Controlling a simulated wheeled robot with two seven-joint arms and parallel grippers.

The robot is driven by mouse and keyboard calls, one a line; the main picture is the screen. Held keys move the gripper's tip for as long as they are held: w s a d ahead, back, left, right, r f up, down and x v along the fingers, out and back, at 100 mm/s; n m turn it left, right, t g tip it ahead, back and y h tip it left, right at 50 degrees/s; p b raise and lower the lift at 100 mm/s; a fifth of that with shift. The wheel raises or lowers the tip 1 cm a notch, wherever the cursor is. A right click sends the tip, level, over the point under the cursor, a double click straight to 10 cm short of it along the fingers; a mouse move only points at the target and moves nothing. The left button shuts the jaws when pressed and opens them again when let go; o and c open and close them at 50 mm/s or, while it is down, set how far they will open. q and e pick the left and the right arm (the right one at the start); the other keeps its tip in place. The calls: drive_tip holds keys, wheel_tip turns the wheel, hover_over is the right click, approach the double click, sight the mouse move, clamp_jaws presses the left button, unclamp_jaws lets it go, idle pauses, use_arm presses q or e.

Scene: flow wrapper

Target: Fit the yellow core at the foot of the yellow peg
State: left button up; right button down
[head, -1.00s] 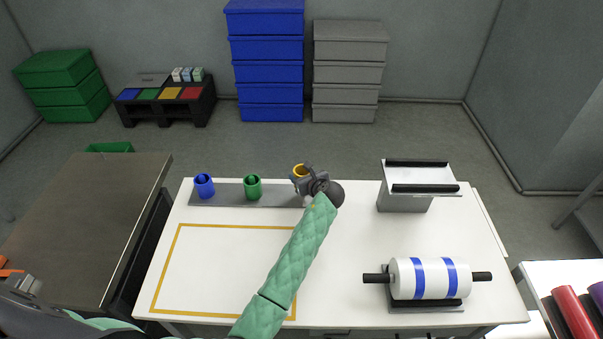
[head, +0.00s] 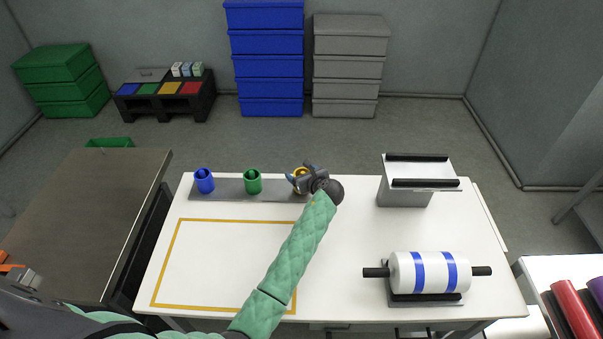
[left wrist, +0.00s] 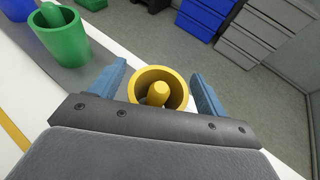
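The yellow core (left wrist: 136,90) stands around the yellow peg (left wrist: 158,94), whose rounded top shows inside the ring. In the head view the core (head: 299,172) is at the right end of the grey strip, partly hidden by my gripper. How its lower edge meets the strip is hidden. My left gripper (left wrist: 157,88) is open, one blue finger on each side of the core with a gap at both sides. In the head view the left gripper (head: 302,178) has its fingers spread. My right gripper is not in view.
A green core (head: 253,184) and a blue core (head: 204,183) stand around their pegs farther left on the grey strip (head: 228,190). A white roll with blue bands (head: 436,272) rests on a stand at the front right. The yellow-outlined area (head: 225,265) is empty.

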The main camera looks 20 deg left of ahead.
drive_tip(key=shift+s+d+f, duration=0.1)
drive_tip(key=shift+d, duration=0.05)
use_arm(q)
drive_tip(key=shift+s+d, duration=0.15)
drive_tip(key=shift+d, duration=0.05)
drive_tip(key=b+v, duration=0.2)
drive_tip(key=v, duration=0.5)
drive_tip(key=shift+b, duration=0.3)
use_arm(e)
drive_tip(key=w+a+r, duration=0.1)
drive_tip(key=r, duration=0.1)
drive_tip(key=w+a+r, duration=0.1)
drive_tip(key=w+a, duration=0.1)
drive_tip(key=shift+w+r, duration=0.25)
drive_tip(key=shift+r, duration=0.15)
use_arm(q)
drive_tip(key=shift+s+d+r, duration=0.1)
drive_tip(key=shift+r, duration=0.05)
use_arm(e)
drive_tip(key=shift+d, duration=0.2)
